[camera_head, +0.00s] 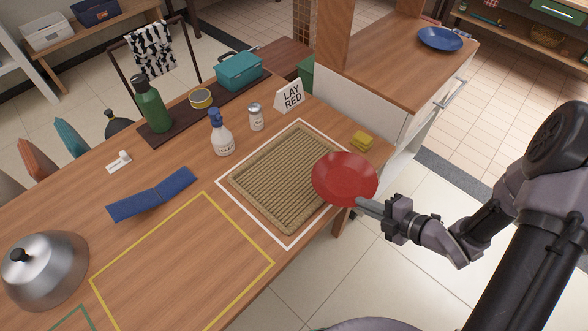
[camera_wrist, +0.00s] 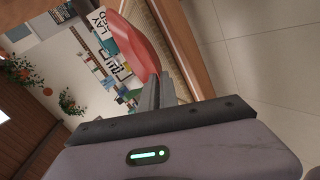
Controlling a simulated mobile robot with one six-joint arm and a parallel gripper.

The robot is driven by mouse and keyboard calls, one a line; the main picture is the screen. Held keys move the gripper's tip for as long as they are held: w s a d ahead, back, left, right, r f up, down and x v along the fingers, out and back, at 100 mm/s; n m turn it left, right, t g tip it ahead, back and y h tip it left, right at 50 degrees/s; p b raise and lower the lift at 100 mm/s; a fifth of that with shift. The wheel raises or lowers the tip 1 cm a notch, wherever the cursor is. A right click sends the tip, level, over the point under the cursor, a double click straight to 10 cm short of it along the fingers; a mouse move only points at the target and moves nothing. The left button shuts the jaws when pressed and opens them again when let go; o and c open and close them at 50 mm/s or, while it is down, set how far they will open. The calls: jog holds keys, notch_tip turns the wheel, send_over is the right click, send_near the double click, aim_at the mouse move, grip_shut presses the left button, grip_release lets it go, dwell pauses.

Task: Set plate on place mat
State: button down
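A red plate (camera_head: 345,179) is held by its near right rim in my gripper (camera_head: 366,204). The plate appears above the right edge of the woven tan place mat (camera_head: 285,180) and covers a little of it in the head view. I cannot tell whether plate and mat touch. The mat lies inside a white outline on the wooden table. In the wrist view, my gripper (camera_wrist: 162,92) is shut on the red plate (camera_wrist: 135,48), which looks tilted there.
A blue cloth (camera_head: 152,194) and metal dome (camera_head: 44,270) lie left. The yellow outlined area (camera_head: 185,265) is clear. A blue plate (camera_head: 440,39) sits on the counter.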

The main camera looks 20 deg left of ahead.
aim_at(323, 173)
jog(key=shift+n+g+y, duration=0.3)
jog(key=shift+n+g, duration=0.4)
jog(key=w+a+b, duration=0.1)
jog(key=w+a, duration=0.1)
jog(key=a, duration=0.2)
jog(key=w+a+f+b, duration=0.1)
jog(key=w+a, duration=0.2)
jog(key=a, duration=0.2)
jog(key=w+a+f+b, duration=0.1)
jog(key=w+a+b, duration=0.1)
jog(key=a, duration=0.2)
jog(key=shift+w+a+f, duration=0.15)
jog(key=shift+a+f, duration=0.05)
jog(key=shift+a, duration=0.15)
notch_tip(323, 173, down, 4)
jog(key=shift+d+r+b, duration=0.1)
jog(key=shift+b, duration=1)
jog(key=shift+r, duration=0.25)
jog(key=c, duration=2)
grip_release()
jog(key=shift+f, duration=0.15)
jog(key=shift+o, duration=0.4)
